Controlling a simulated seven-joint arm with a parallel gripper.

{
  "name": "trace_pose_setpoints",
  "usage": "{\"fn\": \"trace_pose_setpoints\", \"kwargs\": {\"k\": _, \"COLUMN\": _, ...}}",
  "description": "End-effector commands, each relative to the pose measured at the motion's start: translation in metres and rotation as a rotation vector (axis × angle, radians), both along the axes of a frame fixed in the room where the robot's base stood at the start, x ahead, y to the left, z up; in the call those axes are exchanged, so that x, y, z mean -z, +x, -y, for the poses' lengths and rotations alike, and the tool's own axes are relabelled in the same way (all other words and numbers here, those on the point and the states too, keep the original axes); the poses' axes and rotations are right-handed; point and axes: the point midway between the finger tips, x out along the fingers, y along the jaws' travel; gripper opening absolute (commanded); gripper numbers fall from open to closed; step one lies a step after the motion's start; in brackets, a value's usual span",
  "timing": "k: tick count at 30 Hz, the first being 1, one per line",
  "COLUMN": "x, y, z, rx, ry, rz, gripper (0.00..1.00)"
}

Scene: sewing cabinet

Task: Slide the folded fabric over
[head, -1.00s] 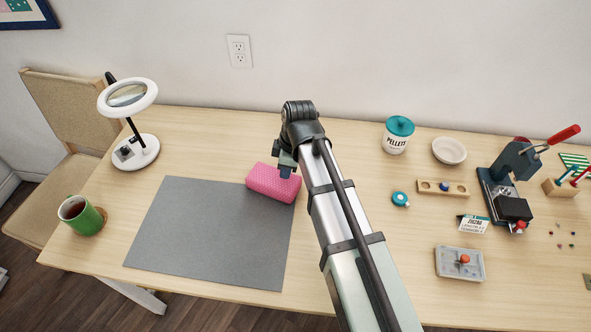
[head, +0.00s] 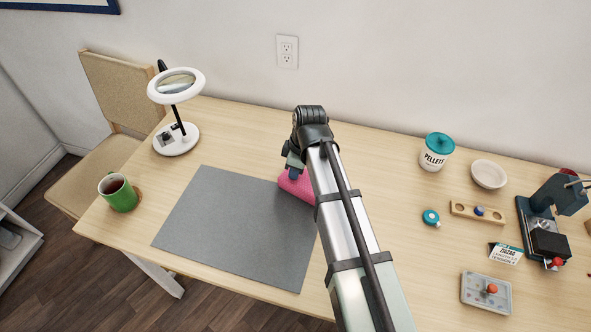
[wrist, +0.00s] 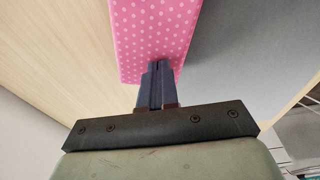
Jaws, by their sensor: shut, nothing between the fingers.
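The folded fabric (head: 295,187) is a pink block with white dots. In the head view it lies at the back right corner of the grey mat (head: 235,225), and my arm hides its right part. My gripper (head: 291,175) is shut and empty, with its dark fingers at the fabric. In the wrist view the closed fingers (wrist: 158,66) reach over the near edge of the dotted fabric (wrist: 153,30). I cannot tell whether they touch it. The grey mat (wrist: 245,50) shows to the right there, and bare wood to the left.
A white magnifier lamp (head: 176,138) and a green mug (head: 120,196) stand left of the mat. A pellets jar (head: 436,152), a white bowl (head: 488,174), a press (head: 545,225) and small items stand on the right. Most of the mat is clear.

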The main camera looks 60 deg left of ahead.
Motion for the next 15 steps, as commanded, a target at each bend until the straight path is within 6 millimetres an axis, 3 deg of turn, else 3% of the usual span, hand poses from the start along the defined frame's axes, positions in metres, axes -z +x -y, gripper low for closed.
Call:
{"fn": "trace_pose_setpoints", "kwargs": {"k": 5, "x": 0.008, "y": 0.005, "z": 0.008, "rx": 0.001, "ry": -0.012, "rz": 0.001, "gripper": 0.00}}
{"fn": "trace_pose_setpoints", "kwargs": {"k": 15, "x": 0.008, "y": 0.055, "z": 0.062, "rx": 0.006, "ry": -0.019, "rz": 0.001, "gripper": 0.00}}
